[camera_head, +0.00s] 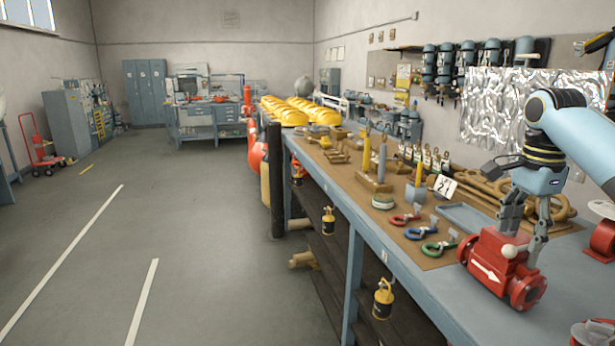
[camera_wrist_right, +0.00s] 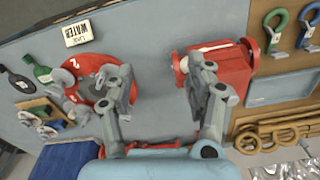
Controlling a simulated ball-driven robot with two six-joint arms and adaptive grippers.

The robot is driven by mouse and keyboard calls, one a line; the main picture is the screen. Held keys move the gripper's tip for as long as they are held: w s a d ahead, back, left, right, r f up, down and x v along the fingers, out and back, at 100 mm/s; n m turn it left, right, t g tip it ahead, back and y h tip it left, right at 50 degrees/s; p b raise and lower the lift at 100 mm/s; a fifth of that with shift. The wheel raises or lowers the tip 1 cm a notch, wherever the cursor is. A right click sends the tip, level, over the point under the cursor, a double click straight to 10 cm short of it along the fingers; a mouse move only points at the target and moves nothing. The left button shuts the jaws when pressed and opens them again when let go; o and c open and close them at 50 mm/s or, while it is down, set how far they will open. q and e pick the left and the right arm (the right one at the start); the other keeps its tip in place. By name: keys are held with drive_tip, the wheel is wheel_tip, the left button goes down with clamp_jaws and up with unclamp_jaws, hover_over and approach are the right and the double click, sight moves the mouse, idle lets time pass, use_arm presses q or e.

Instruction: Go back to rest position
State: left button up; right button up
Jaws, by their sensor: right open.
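My right gripper (camera_head: 522,240) hangs from the right side over the bench, fingers pointing down. In the wrist view it is open (camera_wrist_right: 160,70), with bare grey bench between its fingers. In the wrist view this red body (camera_wrist_right: 238,65) is partly covered by the right-hand finger. A red round part (camera_wrist_right: 88,72) is partly covered by the left-hand finger. Whether a finger touches either part is not clear. My left gripper is not in view.
The blue workbench (camera_head: 405,275) runs along the right wall. It carries colored shackles (camera_head: 415,232), a blue tray (camera_head: 465,218), gold rings (camera_head: 555,208) and yellow helmets (camera_head: 290,112). A silvery sheet (camera_head: 520,108) hangs behind my right arm. The floor (camera_head: 190,250) at left is clear.

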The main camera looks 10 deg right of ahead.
drive_tip(key=s+a+f+n+t+h, duration=0.1)
drive_tip(key=s+a+f+n, duration=1)
drive_tip(key=f, duration=0.1)
drive_tip(key=s+a+r+n+t, duration=0.1)
drive_tip(key=s+a+n, duration=0.3)
drive_tip(key=s, duration=0.4)
drive_tip(key=s+a+r+n+t, duration=0.2)
drive_tip(key=s+a+n, duration=0.3)
drive_tip(key=s, duration=0.3)
wheel_tip(320, 180, down, 38)
drive_tip(key=s+d+g+b, duration=0.2)
drive_tip(key=d+b, duration=0.1)
drive_tip(key=b, duration=1)
use_arm(q)
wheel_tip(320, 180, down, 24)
drive_tip(key=b, duration=1)
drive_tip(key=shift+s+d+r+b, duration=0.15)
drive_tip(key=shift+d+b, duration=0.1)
drive_tip(key=shift+b, duration=0.15)
use_arm(e)
drive_tip(key=s+f, duration=0.9)
drive_tip(key=f, duration=0.5)
drive_tip(key=s+f+g, duration=0.1)
drive_tip(key=s+f, duration=0.9)
drive_tip(key=f, duration=0.4)
drive_tip(key=shift+d+f, duration=0.2)
drive_tip(key=shift+d, duration=0.1)
